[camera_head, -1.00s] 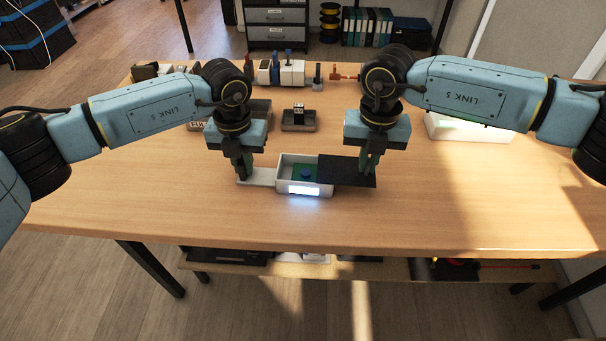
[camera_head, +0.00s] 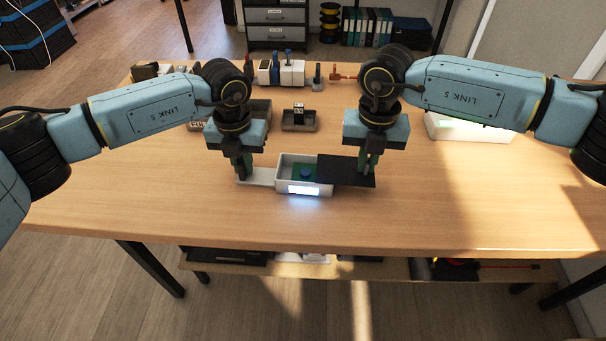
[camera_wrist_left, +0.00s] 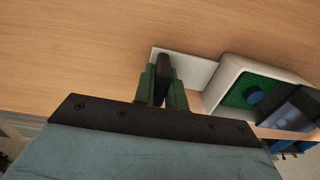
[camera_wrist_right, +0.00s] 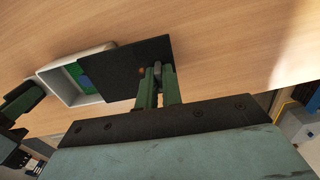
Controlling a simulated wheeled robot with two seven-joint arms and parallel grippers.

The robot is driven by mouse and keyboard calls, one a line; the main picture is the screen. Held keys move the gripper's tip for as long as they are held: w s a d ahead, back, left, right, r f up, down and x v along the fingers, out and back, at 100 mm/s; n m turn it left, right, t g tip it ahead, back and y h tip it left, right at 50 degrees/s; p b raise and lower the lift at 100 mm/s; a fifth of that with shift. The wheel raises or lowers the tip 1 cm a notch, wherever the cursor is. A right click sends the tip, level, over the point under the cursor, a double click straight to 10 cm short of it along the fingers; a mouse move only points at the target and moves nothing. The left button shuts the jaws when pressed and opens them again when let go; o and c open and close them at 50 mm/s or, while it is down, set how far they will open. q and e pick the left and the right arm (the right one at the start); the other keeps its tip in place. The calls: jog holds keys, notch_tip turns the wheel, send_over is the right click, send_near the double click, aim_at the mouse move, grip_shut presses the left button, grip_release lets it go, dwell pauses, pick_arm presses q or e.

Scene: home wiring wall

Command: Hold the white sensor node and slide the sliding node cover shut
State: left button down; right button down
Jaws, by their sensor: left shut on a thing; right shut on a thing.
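The white sensor node (camera_head: 284,172) lies on the table, an open box with a green board and a blue round part inside and a bright lit patch on its front. A flat white tab extends from its left side. My left gripper (camera_head: 243,176) is shut on a dark upright part on that tab, clearer in the left wrist view (camera_wrist_left: 163,80). The black sliding node cover (camera_head: 345,171) sticks out to the right and covers only the node's right end. My right gripper (camera_head: 367,170) is shut on the cover's outer end; the gripped part is mostly hidden in the right wrist view (camera_wrist_right: 157,80).
Behind the node stand a small grey tray (camera_head: 299,126) with a black-and-white block, and a row of devices (camera_head: 282,72). A white box (camera_head: 455,128) lies at the back right behind my right arm. The table in front is clear.

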aim_at(326, 168)
pick_arm(q)
jog(key=shift+d, duration=0.1)
pick_arm(e)
jog(key=shift+w+a, duration=0.2)
jog(key=shift+a, duration=3.85)
jog(key=c, duration=1.5)
grip_release()
notch_tip(326, 168, up, 12)
pick_arm(q)
jog(key=c, duration=1.4)
grip_release()
jog(key=shift+o, duration=0.2)
jog(key=shift+r, duration=0.1)
